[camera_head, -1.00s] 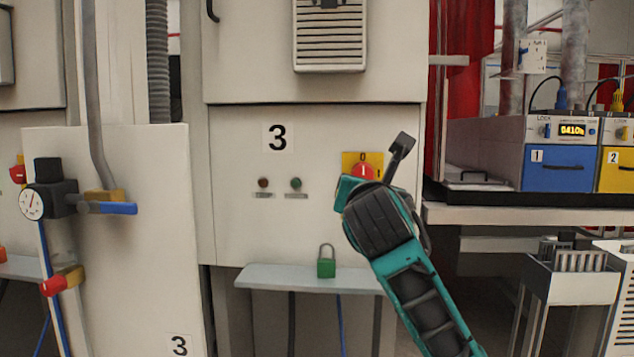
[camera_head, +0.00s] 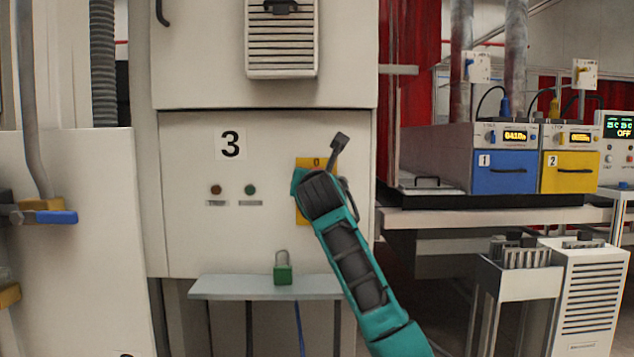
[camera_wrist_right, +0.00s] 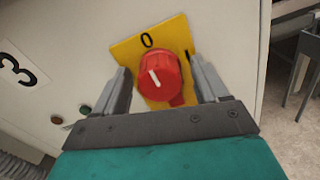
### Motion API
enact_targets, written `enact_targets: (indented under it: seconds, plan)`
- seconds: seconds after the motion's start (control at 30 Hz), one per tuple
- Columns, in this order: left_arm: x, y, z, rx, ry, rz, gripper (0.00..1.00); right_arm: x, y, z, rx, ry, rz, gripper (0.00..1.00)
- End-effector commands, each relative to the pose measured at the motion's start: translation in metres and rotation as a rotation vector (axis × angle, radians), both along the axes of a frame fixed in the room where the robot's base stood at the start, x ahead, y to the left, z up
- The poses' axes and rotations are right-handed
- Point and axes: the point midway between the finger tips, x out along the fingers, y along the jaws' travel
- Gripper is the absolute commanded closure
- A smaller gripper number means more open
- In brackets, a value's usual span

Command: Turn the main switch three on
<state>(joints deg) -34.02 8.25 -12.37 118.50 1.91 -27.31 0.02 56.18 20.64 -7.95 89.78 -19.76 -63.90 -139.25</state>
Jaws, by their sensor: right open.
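Main switch three is a red round knob (camera_wrist_right: 158,75) on a yellow plate (camera_wrist_right: 125,52) marked 0, on the cabinet door under the label 3. In the wrist view the knob's white line points toward the 0 side. My right gripper (camera_wrist_right: 159,64) is open, with one finger on each side of the knob. I cannot tell whether the fingers touch it. In the head view my right wrist hides the knob, and only parts of the yellow plate (camera_head: 303,216) show. My left gripper is not in view.
A small shelf (camera_head: 220,288) with a green padlock (camera_head: 283,273) is below the door. Two small indicator lamps (camera_head: 250,190) are left of the switch. A bench with a blue unit (camera_head: 500,172) and a yellow unit (camera_head: 569,172) stands to the right.

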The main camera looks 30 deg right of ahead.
Motion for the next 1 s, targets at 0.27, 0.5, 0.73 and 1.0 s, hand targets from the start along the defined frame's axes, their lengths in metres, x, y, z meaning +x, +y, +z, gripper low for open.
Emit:
enact_targets:
  seconds: [0.27,0.5,0.73,1.0]
  plan:
    - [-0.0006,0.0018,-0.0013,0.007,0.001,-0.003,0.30,0.0045,-0.0029,-0.0003,0.001,0.001,0.000,0.27]
    - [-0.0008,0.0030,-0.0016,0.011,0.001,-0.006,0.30,0.0043,-0.0027,-0.0003,0.001,0.001,0.000,0.38]
    - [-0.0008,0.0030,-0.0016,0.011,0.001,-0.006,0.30,0.0042,-0.0027,-0.0003,0.001,0.001,0.000,0.60]
    - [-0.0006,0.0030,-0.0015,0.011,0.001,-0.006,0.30,0.0041,-0.0029,-0.0004,0.001,0.001,-0.001,0.82]
